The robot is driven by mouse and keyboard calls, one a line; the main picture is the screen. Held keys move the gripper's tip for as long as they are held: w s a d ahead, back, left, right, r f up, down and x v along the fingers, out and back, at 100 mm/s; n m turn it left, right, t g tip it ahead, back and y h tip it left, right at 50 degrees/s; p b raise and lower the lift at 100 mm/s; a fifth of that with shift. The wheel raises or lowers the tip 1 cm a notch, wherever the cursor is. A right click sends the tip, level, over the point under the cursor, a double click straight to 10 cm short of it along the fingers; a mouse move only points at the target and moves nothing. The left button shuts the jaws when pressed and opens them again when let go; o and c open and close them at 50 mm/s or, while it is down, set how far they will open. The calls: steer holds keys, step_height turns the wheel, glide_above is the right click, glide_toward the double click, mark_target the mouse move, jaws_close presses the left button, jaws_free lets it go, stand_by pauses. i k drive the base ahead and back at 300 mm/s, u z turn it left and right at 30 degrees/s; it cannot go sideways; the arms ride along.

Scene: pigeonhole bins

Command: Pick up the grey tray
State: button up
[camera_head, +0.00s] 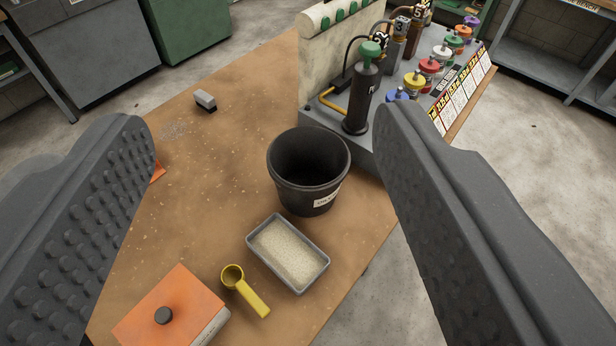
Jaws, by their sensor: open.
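The grey tray (260,267) is a small rectangular tray holding pale grains. It rests on the brown table, just in front of a black bucket, low in the middle of the picture. My gripper (260,135) is open, with one dark studded jaw at the left edge and the other at the right. Nothing is between the jaws in their grip. The tray shows lower down between them, on the table beyond, and the jaws do not touch it.
The black bucket (309,172) with a white label touches or nearly touches the tray's back. A yellow scoop (246,291) lies left of the tray, near an orange-topped box (174,307). A small grey block (205,100) lies farther left. Table space left of the bucket is clear.

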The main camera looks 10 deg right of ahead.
mark_target(298, 263)
steer(key=k, duration=0.5)
steer(key=u, duration=1.55)
steer(key=k, duration=0.55)
steer(key=z, duration=1.85)
steer(key=i, duration=1)
steer(key=u, duration=0.1)
